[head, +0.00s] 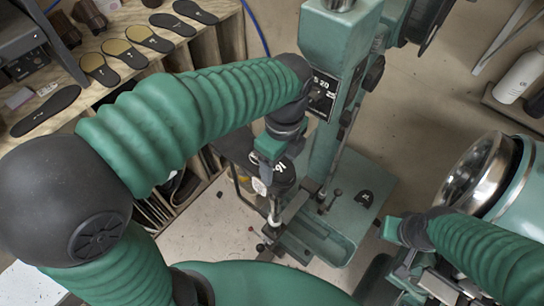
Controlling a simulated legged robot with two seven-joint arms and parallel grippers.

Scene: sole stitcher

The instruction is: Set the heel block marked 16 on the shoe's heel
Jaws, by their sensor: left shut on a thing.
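The heel block marked 16 (284,174) is dark and rounded, with a pale 16 on its upper face. My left gripper (267,165) is shut on it, at its upper left edge. A dark form that looks like the shoe (235,143) lies behind and left of the gripper, partly covered by it, near the machine's metal post (274,212). I cannot tell whether block and shoe touch. My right gripper (391,229) is at the lower right, away from the shoe; its jaw opening is not clear.
The green stitching machine (325,135) stands at centre. Another small dark block (363,197) lies on its green base. A wooden shelf (230,35) with several soles is at the upper left. A shiny-rimmed drum (476,170) stands at the right. Open floor lies lower left of the machine.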

